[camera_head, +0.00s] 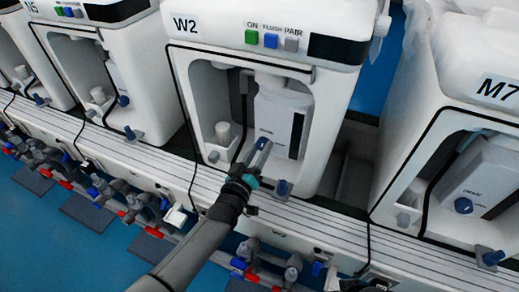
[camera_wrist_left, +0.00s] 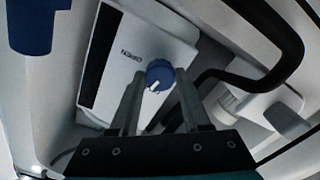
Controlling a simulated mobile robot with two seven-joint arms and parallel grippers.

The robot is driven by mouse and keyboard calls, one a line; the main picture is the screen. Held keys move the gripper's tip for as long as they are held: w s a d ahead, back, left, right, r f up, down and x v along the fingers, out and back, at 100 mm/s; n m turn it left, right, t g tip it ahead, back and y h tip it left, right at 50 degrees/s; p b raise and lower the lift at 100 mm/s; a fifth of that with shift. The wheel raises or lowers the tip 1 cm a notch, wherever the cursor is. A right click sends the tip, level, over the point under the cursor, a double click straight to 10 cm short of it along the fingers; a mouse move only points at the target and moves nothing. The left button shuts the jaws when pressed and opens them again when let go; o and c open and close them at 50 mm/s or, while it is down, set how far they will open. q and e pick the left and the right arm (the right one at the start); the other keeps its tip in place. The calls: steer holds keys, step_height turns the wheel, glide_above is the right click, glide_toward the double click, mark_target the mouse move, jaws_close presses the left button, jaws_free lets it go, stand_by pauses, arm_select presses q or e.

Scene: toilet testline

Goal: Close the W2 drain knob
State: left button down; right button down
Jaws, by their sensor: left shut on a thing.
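The W2 unit (camera_head: 184,60) is a white housing with an open front bay. Inside the bay is a white box (camera_head: 283,108) with a dark strip, also seen in the left wrist view (camera_wrist_left: 150,45). The W2 drain knob (camera_wrist_left: 159,74) is blue with a white pointer mark and sits on the box's face. My left gripper (camera_head: 262,146) reaches into the bay from below. In the left wrist view its two fingers (camera_wrist_left: 159,85) are shut on the knob, one on each side. In the head view the fingers largely cover the knob. My right gripper is not in view.
A neighbouring unit stands to the left and the M7 unit (camera_head: 470,160) to the right, with its own blue knob (camera_head: 463,205). A black hose (camera_wrist_left: 265,65) curves close to my fingers. Pipes with red and blue valves (camera_head: 130,205) run along the front below.

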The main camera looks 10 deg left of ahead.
arm_select(q)
steer(key=shift+n, duration=1.1)
steer(key=shift+c, duration=1.8)
jaws_free()
steer(key=shift+s, duration=0.15)
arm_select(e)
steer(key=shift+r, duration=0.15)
arm_select(q)
steer(key=shift+s+a, duration=0.1)
steer(key=shift+s, duration=0.15)
steer(key=p+v, duration=0.5)
steer(key=v, duration=0.9)
steer(key=shift+s, duration=0.25)
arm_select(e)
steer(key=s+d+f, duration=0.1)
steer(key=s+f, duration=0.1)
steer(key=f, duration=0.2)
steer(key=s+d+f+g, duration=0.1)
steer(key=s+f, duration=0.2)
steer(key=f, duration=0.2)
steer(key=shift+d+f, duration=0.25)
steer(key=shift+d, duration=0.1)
